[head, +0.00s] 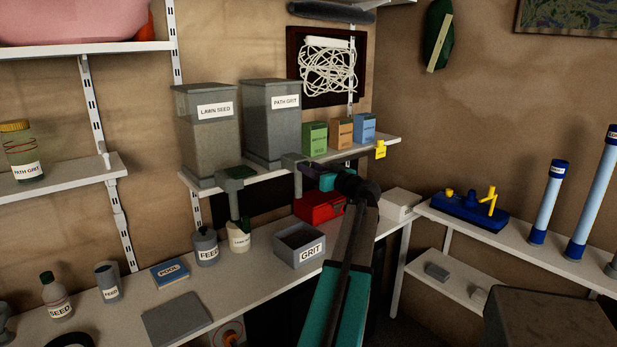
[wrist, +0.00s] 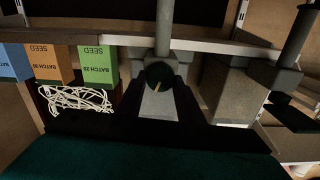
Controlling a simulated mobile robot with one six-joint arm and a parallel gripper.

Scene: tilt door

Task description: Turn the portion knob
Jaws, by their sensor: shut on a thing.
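The path grit dispenser (head: 271,122) is a grey bin on the wall shelf, with a grey spout (head: 297,180) hanging below its front. My gripper (head: 318,177) is at this spout, reaching in from the right. In the wrist view, which looks upside down, a round dark green knob (wrist: 158,74) with a small tan mark sits on the grey outlet. The dark fingers of my gripper (wrist: 157,88) stand on both sides of the knob and are shut on it. In the head view my gripper hides the knob. An open grey box labelled GRIT (head: 301,260) stands on the bench below.
Small seed boxes (head: 340,134) stand right of the path grit bin. A red box (head: 319,208) is on the bench behind my arm. A feed bottle (head: 206,250) stands left.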

